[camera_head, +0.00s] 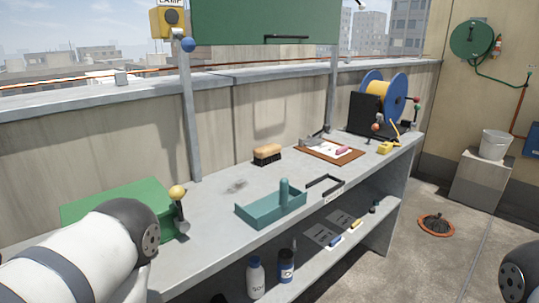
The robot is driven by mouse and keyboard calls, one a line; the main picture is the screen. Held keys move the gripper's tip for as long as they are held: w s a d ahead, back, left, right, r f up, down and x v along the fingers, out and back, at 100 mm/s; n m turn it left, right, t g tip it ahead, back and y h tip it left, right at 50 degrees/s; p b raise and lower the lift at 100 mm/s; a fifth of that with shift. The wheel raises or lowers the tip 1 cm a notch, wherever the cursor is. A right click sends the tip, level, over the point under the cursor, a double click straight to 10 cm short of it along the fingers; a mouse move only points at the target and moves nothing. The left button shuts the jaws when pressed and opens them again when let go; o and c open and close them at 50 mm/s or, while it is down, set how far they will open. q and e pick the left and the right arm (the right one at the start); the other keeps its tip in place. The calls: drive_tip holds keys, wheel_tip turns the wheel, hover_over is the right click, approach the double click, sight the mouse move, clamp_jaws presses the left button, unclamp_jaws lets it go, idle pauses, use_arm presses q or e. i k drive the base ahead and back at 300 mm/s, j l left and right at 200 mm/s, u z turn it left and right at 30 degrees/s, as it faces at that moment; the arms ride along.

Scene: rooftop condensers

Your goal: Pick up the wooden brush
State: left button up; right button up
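The wooden brush (267,152) lies on the grey workbench, near the wall, with its tan wooden back up and dark bristles down. Nothing touches it. My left arm comes in at the lower left, but its gripper is out of the picture. A dark part of my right arm shows at the lower right edge, and that gripper is also not visible. Neither arm is near the brush.
A teal tray with an upright handle (247,214) stands in front of the brush. A green box (110,205) is at left. A clipboard (318,151) and a blue-rimmed reel (398,97) are to the right. Bottles (255,279) stand on the lower shelf. Bare bench surrounds the brush.

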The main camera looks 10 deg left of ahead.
sight(271, 153)
drive_tip(key=i+l+u, duration=0.15)
drive_tip(key=i+l, duration=0.2)
drive_tip(key=i+l+u, duration=0.15)
drive_tip(key=i+l, duration=0.15)
drive_tip(key=i+l+u, duration=0.15)
drive_tip(key=i+l, duration=0.15)
drive_tip(key=l, duration=0.2)
drive_tip(key=i+l+u, duration=0.15)
drive_tip(key=l, duration=0.35)
drive_tip(key=i, duration=0.1)
